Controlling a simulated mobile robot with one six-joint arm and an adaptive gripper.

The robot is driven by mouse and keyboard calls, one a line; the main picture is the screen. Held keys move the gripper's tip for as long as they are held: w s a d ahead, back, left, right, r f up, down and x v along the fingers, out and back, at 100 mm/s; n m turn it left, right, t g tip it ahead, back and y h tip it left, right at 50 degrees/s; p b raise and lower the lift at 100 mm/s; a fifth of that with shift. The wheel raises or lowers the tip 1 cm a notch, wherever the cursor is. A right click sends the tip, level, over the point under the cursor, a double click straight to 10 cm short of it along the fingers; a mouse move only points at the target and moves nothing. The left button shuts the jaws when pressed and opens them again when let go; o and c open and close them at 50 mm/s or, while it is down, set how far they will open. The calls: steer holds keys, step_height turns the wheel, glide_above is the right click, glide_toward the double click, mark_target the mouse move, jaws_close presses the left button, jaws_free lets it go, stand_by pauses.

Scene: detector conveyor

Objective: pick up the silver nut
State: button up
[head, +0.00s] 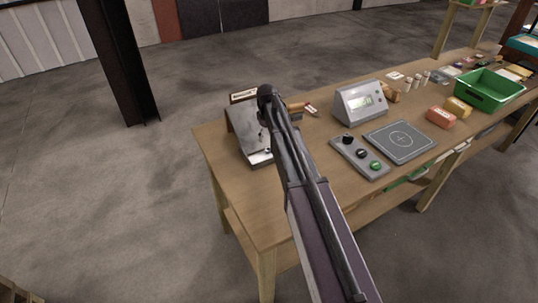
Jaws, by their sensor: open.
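I cannot make out a silver nut anywhere in the head view; it may be too small to see or hidden behind my arm. My arm reaches from the bottom edge up across the left end of the wooden workbench (213,147). Its dark far end covers part of a grey metal device (243,123) there. I cannot pick out my gripper's fingers in this view.
On the bench stand a grey display unit (360,103), a button panel (359,157), a flat square plate (400,141), an orange box (441,117) and a green bin (489,90). A dark post (120,60) rises behind. Open concrete floor (90,210) lies left.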

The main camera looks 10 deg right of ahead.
mark_target(268, 149)
steer(key=shift+f+b, duration=0.6)
steer(key=shift+f, duration=0.25)
steer(key=shift+d+f+b, duration=0.15)
steer(key=shift+f+b, duration=2.45)
jaws_close()
